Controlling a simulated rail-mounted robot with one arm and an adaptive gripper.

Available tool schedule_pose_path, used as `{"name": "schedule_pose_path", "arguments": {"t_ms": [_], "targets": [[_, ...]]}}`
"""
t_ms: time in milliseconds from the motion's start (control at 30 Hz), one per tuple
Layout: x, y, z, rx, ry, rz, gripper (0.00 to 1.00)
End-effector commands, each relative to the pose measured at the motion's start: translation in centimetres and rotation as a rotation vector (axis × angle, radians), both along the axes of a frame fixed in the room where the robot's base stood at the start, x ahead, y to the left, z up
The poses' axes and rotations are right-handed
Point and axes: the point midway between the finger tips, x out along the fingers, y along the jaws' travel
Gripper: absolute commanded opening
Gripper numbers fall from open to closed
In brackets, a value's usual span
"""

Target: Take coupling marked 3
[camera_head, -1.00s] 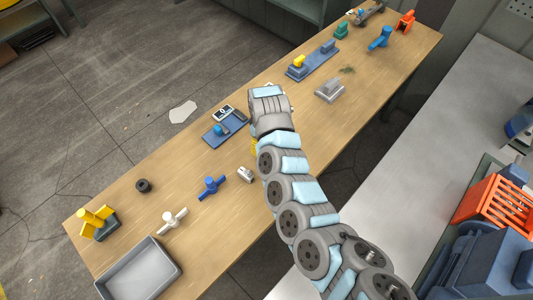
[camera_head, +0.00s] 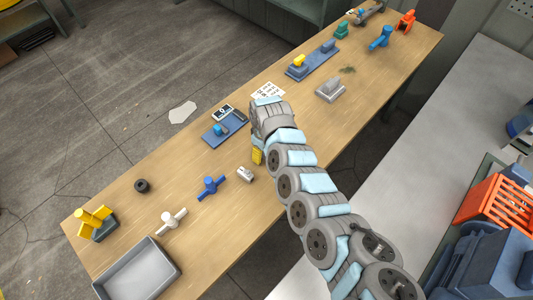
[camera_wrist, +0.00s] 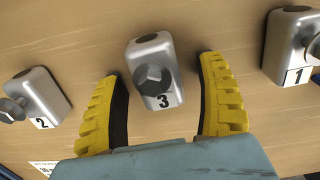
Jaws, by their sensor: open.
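The coupling marked 3 (camera_wrist: 154,70) is a grey metal block with a dark hexagonal knob and a white number label, in the upper middle of the wrist view. My gripper (camera_wrist: 165,100) is open, its yellow fingers on either side of this block with gaps to both; no contact shows. Coupling 2 (camera_wrist: 38,95) lies to the left and coupling 1 (camera_wrist: 292,48) to the right. In the head view my gripper (camera_head: 257,156) shows as a small yellow part beneath my arm. One small grey coupling (camera_head: 245,174) lies nearby, its number unreadable; my arm hides the others.
The wooden bench (camera_head: 190,160) also bears a blue valve (camera_head: 211,187), a white valve (camera_head: 171,221), a black ring (camera_head: 142,186), a blue plate (camera_head: 225,131) with a device, a printed sheet (camera_head: 267,92) and a grey tray (camera_head: 138,271). A grey metal fixture (camera_head: 330,89) stands beyond my arm.

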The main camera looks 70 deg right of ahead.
Motion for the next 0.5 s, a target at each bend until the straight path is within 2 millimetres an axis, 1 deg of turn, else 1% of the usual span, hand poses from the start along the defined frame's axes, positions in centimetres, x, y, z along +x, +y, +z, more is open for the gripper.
{"name": "schedule_pose_path", "arguments": {"t_ms": [133, 167, 200, 267, 300, 400, 500], "targets": [[0.04, 0.01, 0.04, 0.000, -0.001, 0.000, 0.72], [0.03, 0.01, 0.04, 0.000, -0.001, 0.000, 0.65], [0.04, 0.01, 0.05, 0.000, -0.001, 0.000, 0.54], [0.05, 0.01, 0.05, 0.000, -0.001, 0.001, 0.37], [0.05, 0.01, 0.05, 0.000, -0.001, 0.001, 0.25], [0.05, 0.01, 0.05, 0.000, -0.001, 0.001, 0.00], [0.06, 0.02, 0.02, 0.000, -0.001, 0.001, 0.00]]}}
